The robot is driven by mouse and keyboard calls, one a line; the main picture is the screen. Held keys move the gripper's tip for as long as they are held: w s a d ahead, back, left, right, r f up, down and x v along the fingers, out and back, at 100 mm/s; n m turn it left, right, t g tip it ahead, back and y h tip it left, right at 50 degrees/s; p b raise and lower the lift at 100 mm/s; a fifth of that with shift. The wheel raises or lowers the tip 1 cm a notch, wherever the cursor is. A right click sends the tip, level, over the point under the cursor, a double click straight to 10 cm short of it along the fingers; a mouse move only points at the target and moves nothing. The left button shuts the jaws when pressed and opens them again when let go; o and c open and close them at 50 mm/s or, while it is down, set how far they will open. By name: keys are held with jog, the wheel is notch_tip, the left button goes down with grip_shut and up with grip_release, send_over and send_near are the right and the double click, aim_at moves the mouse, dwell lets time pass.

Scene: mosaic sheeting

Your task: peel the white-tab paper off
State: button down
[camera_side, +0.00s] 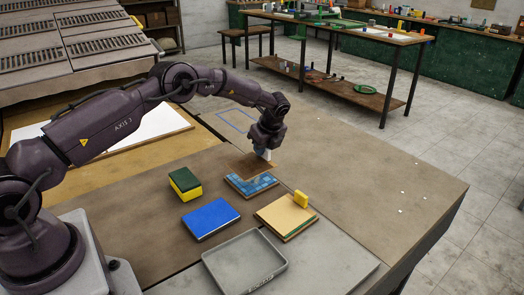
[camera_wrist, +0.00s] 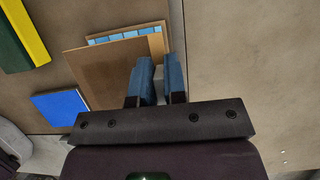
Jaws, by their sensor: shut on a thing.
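My gripper (camera_side: 264,153) is shut on the white tab of a brown paper (camera_side: 249,166), above the far side of a blue mosaic sheet (camera_side: 262,188). In the wrist view the gripper (camera_wrist: 160,80) has its two blue fingers around the pale tab (camera_wrist: 158,73). The brown paper (camera_wrist: 105,72) spreads left of the fingers and hides most of the mosaic, with a strip of blue tiles (camera_wrist: 122,36) showing past its edge. In the side view the paper is tilted and the tiles show in front of it. I cannot tell whether its edge still touches them.
A cream-topped board (camera_side: 284,216) with a yellow tab (camera_side: 301,199) lies to the right. A blue-topped block (camera_side: 210,218) and a green-and-yellow sponge (camera_side: 185,184) lie to the left. An empty grey tray (camera_side: 282,272) is in front. The table's right side is clear.

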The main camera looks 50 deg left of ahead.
jog(key=shift+r, duration=2.2)
